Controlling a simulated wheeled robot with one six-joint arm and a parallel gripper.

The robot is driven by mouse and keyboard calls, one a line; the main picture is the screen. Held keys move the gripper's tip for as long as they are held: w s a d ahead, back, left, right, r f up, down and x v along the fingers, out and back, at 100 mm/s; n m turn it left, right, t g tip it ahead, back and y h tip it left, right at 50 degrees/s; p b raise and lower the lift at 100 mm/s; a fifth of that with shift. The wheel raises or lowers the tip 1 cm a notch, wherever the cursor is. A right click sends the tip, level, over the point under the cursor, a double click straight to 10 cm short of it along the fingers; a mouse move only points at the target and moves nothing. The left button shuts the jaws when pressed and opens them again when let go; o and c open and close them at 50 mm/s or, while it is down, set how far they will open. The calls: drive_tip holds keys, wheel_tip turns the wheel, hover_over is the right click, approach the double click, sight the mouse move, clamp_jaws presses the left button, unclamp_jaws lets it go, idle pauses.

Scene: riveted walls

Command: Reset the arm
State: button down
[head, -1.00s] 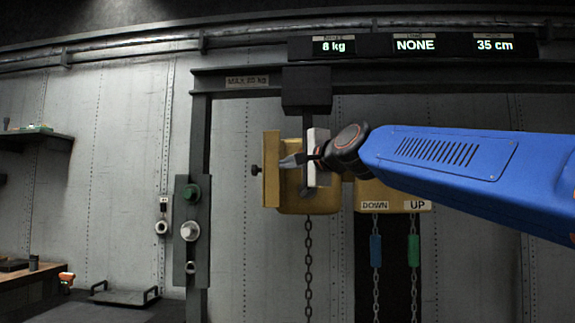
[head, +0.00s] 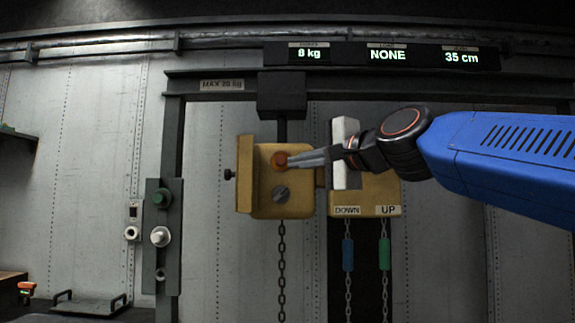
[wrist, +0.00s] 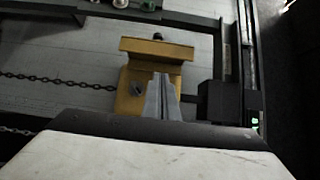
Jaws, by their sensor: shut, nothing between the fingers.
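My blue arm reaches in from the right in the head view. My gripper (head: 292,162) points left, its grey fingers shut and empty. The fingertips lie in front of the yellow hoist box (head: 267,205), close to its round orange knob (head: 279,160); I cannot tell whether they touch it. In the wrist view the shut fingers (wrist: 160,88) also overlap the yellow box (wrist: 132,98), and the knob is hidden there. A slotted grey screw (head: 281,193) sits below the knob.
Chains with a blue DOWN handle (head: 348,254) and a green UP handle (head: 384,254) hang below the hoist. A post panel (head: 162,215) with a green button stands left. The display (head: 388,56) reads 8 kg, NONE, 35 cm.

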drive_tip(key=shift+v, duration=0.75)
drive_tip(key=s+d+f+n+g+h, duration=0.1)
drive_tip(key=d+f+n+h, duration=0.15)
drive_tip(key=f, duration=0.65)
drive_tip(key=s+d+f+n+g+h, duration=0.15)
drive_tip(key=d+f, duration=0.25)
drive_tip(key=f, duration=0.5)
drive_tip(key=s+d+f+n+g+h, duration=0.2)
drive_tip(key=s+d+f, duration=0.4)
drive_tip(key=f, duration=0.7)
drive_tip(key=s+d+f+n+g+h, duration=0.2)
drive_tip(key=s+d+f, duration=0.3)
drive_tip(key=f, duration=0.8)
drive_tip(key=s+d+f+n+g+h, duration=0.2)
drive_tip(key=s+d+f, duration=0.4)
drive_tip(key=f, duration=0.8)
drive_tip(key=s+g, duration=0.1)
drive_tip(key=s, duration=0.2)
drive_tip(key=shift+s+d+n+h, duration=0.25)
drive_tip(key=shift+d+n+h, duration=0.05)
drive_tip(key=shift+d+h, duration=0.1)
